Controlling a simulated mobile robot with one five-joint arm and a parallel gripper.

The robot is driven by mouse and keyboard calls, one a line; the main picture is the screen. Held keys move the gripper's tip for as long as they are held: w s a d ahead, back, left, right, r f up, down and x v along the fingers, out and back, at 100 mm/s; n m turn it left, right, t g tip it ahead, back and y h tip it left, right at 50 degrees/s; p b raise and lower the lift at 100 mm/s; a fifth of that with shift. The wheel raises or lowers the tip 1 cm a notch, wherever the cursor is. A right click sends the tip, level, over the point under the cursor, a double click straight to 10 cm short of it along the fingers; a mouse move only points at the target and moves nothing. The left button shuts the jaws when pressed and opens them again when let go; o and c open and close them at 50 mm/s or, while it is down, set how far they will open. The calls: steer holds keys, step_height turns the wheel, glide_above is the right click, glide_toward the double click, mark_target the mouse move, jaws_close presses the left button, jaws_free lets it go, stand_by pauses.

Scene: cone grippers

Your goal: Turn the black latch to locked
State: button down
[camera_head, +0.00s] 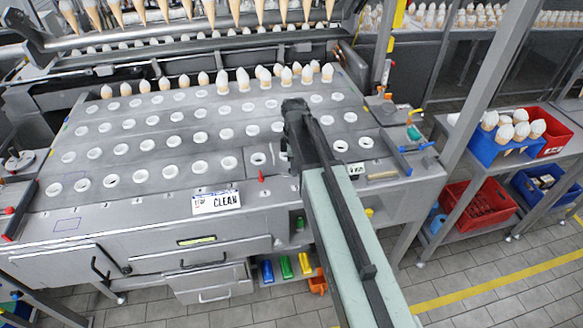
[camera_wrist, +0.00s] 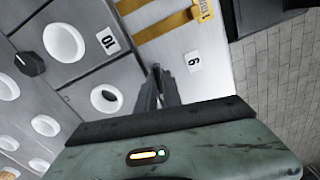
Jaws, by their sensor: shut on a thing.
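My gripper (camera_wrist: 160,72) reaches down in the wrist view between the plates labelled 10 and 9. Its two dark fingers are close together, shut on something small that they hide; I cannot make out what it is. A black faceted knob (camera_wrist: 28,63) sits on the grey plate at the far left of the wrist view, clear of the fingers. It is the only black latch-like part that shows plainly, and its locked or unlocked marking cannot be read. In the head view my arm covers the work spot at the right of the grey machine top (camera_head: 140,185).
White ring holes surround the spot, one close left of my fingers (camera_wrist: 106,98). A yellow-brown strip (camera_wrist: 160,30) lies beyond them. In the head view, cones (camera_head: 243,80) stand along the back of the machine, and blue (camera_head: 495,150) and red (camera_head: 480,205) bins are at the right.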

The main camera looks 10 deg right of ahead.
steer(key=m, duration=0.4)
steer(key=shift+d+m, duration=0.1)
steer(key=shift+m, duration=0.2)
steer(key=m, duration=0.3)
steer(key=shift+m, duration=0.3)
steer(key=m, duration=0.3)
steer(key=shift+s+m, duration=0.1)
steer(key=shift+m, duration=2)
steer(key=c, duration=1.5)
jaws_free()
